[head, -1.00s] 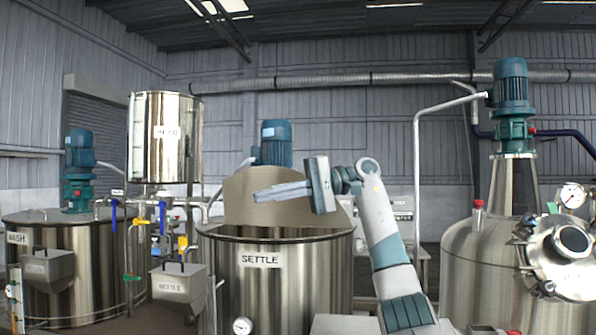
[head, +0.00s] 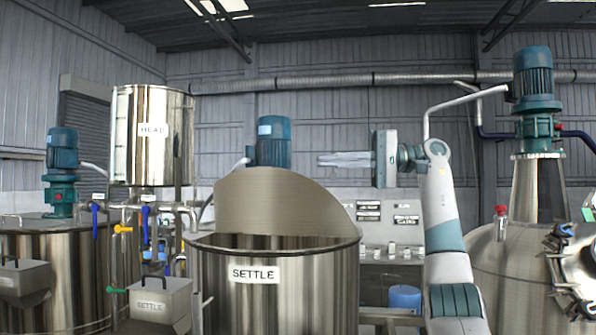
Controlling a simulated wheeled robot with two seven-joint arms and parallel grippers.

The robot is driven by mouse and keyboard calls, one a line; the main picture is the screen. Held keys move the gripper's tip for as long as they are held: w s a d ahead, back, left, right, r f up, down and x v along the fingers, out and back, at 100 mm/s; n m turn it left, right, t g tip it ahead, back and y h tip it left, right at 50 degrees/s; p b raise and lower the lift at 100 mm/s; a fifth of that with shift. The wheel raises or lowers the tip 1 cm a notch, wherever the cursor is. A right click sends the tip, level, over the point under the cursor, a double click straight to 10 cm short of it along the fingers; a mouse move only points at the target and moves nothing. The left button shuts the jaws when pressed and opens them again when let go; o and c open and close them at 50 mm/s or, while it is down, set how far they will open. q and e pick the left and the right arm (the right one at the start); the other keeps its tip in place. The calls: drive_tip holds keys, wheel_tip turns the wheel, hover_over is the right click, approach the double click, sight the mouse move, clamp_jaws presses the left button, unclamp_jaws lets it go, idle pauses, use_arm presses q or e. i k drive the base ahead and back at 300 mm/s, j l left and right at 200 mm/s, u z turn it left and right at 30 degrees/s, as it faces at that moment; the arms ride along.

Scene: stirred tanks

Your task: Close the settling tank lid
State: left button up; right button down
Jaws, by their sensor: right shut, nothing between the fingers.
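The settling tank (head: 290,291) is a steel cylinder labelled SETTLE in the middle of the head view. Its lid (head: 278,206) is a steel half-disc standing raised at the back of the rim, so the tank mouth shows dark and open in front of it. My right gripper (head: 322,160) is shut and empty. It points left in the picture, above and to the right of the lid's top edge, and looks apart from it. My left gripper is not in view.
A blue motor (head: 271,142) stands behind the lid. The HEAD tank (head: 152,135), pipes and valves are at left, with a small SETTLE box (head: 155,303) in front. A large vessel (head: 510,266) with a motor stands at right. A blue drum (head: 404,297) sits behind my right arm.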

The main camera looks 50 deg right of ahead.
sight(267, 200)
drive_tip(key=i+l, duration=0.15)
drive_tip(key=l, duration=0.2)
drive_tip(key=i+l, duration=0.2)
drive_tip(key=l, duration=0.2)
drive_tip(key=i+l, duration=0.15)
drive_tip(key=l, duration=0.2)
drive_tip(key=i+l, duration=0.2)
drive_tip(key=l, duration=0.2)
drive_tip(key=i+l, duration=0.15)
drive_tip(key=l, duration=0.2)
